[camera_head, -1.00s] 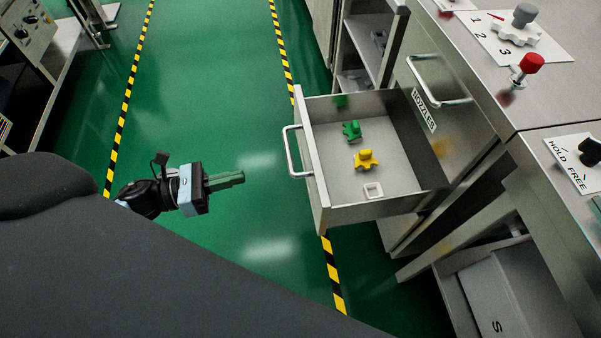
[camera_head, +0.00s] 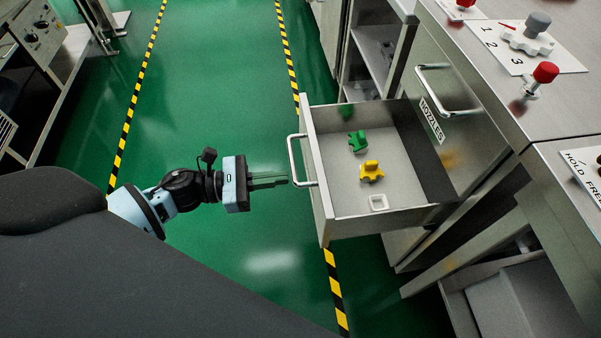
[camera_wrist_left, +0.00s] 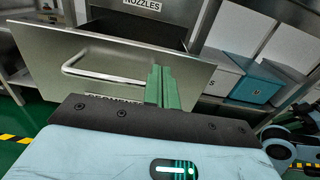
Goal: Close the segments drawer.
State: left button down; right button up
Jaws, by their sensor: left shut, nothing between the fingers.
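The segments drawer (camera_head: 322,190) stands pulled out from the steel cabinet. Its silver bar handle (camera_head: 293,160) is on the front panel. In the left wrist view the drawer front (camera_wrist_left: 115,75) fills the upper left, and the lettering on it is mostly hidden by my gripper. Inside lie a green piece (camera_head: 357,142), a yellow piece (camera_head: 371,172) and a small white square piece (camera_head: 378,203). My left gripper (camera_head: 286,180) is shut and empty, its green fingers pointing at the drawer front beside the lower end of the handle. I cannot tell whether they touch. My right gripper is not in view.
A shut drawer labelled NOZZLES (camera_head: 432,120) is to the right of the open one. A red knob (camera_head: 545,72) and a grey knob (camera_head: 538,22) stand on the counter above. Green floor (camera_head: 215,90) is free left of the drawer.

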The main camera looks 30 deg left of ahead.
aim_at(316, 174)
pick_arm(q)
jog(key=x, duration=0.5)
jog(key=shift+w, duration=0.1)
jog(key=shift+d, duration=0.2)
jog(key=shift+w, duration=0.1)
jog(key=b+x, duration=0.5)
jog(key=x, duration=1.8)
jog(key=shift+d, duration=0.15)
jog(key=shift+w, duration=0.15)
